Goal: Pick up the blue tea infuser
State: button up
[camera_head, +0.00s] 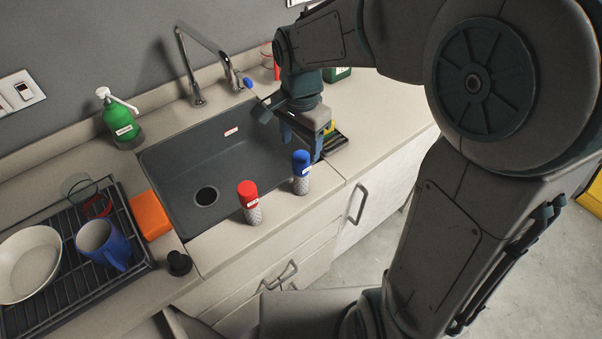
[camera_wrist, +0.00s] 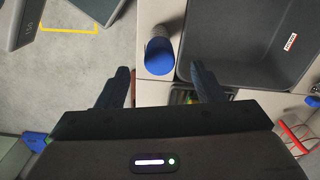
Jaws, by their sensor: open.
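The blue tea infuser (camera_head: 301,172) has a blue top and a grey mesh lower part. It stands upright on the counter strip in front of the sink, in the head view. In the wrist view its blue top (camera_wrist: 159,56) lies beyond the fingertips, roughly between their lines. My gripper (camera_head: 300,142) is just behind and beside it in the head view, over the sink's right end. In the wrist view my gripper (camera_wrist: 163,80) is open, with its fingers apart and nothing between them. A red tea infuser (camera_head: 249,201) stands to the left of the blue one.
The sink (camera_head: 205,165) is behind the infusers, with a faucet (camera_head: 190,65) at its back. An orange sponge (camera_head: 150,214), a dish rack (camera_head: 70,265) with a bowl and blue mug, and a green soap bottle (camera_head: 121,122) are to the left. Counter right of the sink is partly clear.

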aim_at(301, 155)
jog(key=shift+f+p, duration=0.65)
jog(key=shift+f, duration=3.1)
grip_shut()
